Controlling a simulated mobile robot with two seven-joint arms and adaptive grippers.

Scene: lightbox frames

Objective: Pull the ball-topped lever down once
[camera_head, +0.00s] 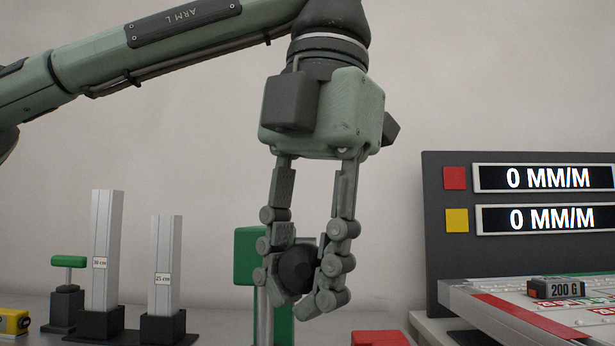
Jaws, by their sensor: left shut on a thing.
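The lever's dark ball top (296,268) sits between the fingers of my left gripper (303,285), in the middle of the head view. The gripper points downward and its fingers are shut on the ball, partly covering it. The lever's shaft is largely hidden by the fingers. My right gripper is not in view.
A dark panel (440,200) with two displays reading 0 MM/M stands at the right. Before it, a platform bears a 200 G weight (555,288). Two upright metal blocks (104,250) (163,265) stand left. A red block (380,338) lies at the front.

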